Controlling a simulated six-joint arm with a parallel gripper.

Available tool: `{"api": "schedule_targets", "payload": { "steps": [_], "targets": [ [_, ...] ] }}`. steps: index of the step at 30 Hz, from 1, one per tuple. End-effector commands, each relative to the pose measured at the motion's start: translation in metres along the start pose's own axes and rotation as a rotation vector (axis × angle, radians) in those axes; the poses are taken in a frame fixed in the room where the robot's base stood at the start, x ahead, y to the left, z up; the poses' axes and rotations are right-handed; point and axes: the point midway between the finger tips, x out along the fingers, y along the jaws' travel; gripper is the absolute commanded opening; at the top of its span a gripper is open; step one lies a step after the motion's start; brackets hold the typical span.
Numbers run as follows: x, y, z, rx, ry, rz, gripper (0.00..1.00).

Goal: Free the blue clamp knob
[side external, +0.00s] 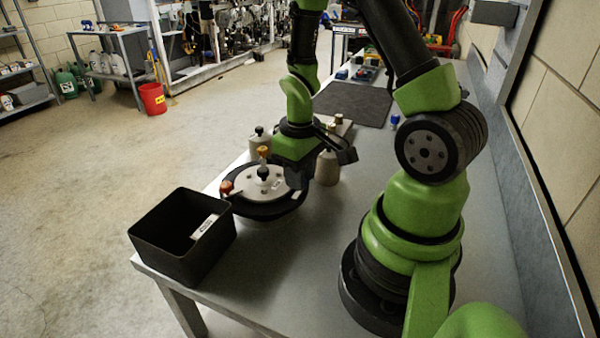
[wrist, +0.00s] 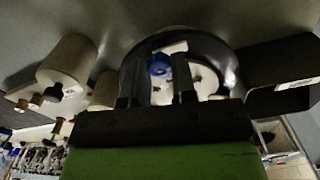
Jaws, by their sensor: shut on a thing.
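The round black fixture with a pale grey disc (side external: 264,184) sits on the bench beneath my gripper (side external: 297,186). The blue clamp knob (wrist: 158,66) shows in the wrist view at the fixture's rim, between my two fingers (wrist: 157,90). My gripper is shut on it. The fingers and wrist hide the blue knob in the side view.
An open black bin (side external: 183,238) with a white label stands at the bench's front left corner. Pale cylinders (side external: 327,168) with knobs stand close behind the fixture. A dark mat (side external: 352,103) lies farther back.

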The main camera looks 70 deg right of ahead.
Motion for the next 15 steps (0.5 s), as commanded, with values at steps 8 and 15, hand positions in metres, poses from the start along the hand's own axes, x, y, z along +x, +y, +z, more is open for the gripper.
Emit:
{"api": "schedule_targets", "payload": {
  "steps": [8, 15],
  "targets": [
    [-0.0002, 0.0000, -0.0001, -0.001, 0.001, 0.000, 0.51],
    [-0.0001, 0.0000, -0.0001, 0.000, 0.000, 0.000, 0.51]
  ]
}}
